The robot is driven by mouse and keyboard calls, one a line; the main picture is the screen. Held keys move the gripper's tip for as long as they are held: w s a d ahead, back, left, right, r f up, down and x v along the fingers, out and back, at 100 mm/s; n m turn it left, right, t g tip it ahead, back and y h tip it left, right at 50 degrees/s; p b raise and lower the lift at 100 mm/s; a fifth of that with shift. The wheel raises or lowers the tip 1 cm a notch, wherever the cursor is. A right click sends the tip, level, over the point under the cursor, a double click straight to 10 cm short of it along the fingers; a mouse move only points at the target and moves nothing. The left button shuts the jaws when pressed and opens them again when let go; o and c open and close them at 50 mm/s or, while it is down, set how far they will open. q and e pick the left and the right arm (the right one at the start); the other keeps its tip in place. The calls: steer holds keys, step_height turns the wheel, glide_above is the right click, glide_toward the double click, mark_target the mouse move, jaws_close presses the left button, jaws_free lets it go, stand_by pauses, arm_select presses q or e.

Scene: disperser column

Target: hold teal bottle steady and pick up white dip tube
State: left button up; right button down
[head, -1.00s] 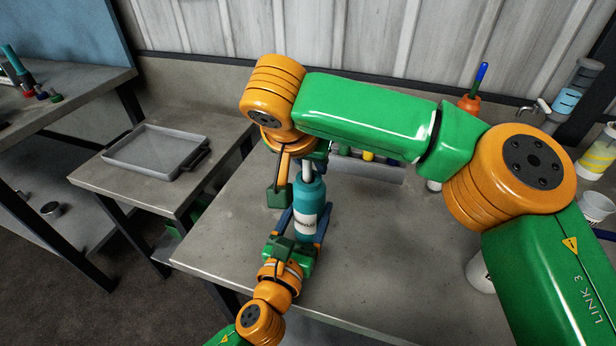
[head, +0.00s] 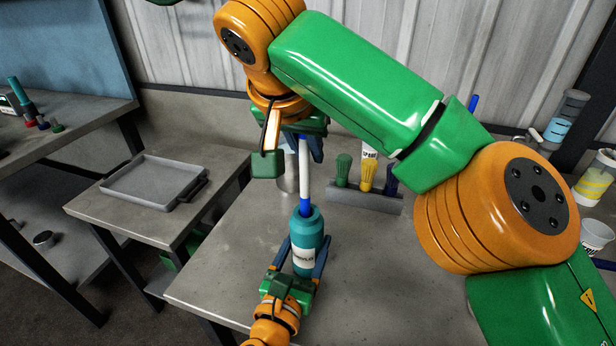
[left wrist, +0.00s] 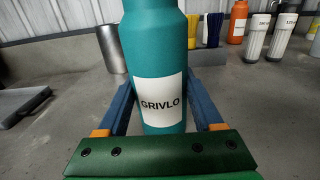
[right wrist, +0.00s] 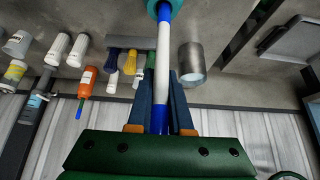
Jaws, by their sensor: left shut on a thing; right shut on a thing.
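The teal bottle (head: 307,240) stands upright on the table with its label facing me. My left gripper (head: 305,268) is shut around its body, with one finger on each side; the bottle also shows in the left wrist view (left wrist: 155,50). The white dip tube (head: 304,165) with blue bands stands nearly upright above the bottle. Its lower blue part meets the bottle's mouth; I cannot tell how much is inside. My right gripper (head: 303,138) is shut on the tube's upper part, above the bottle. The right wrist view shows the tube (right wrist: 163,55) running from the fingers to the bottle.
A metal cup (right wrist: 192,62) stands behind the bottle. A grey rack (head: 365,199) with green, yellow and blue brushes is at the back. A grey tray (head: 150,182) lies on the left side table. White cups and bottles stand far right. The table's left front is clear.

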arm_select(q)
steer(key=shift+f, duration=0.1)
arm_select(e)
steer(key=shift+r, duration=0.35)
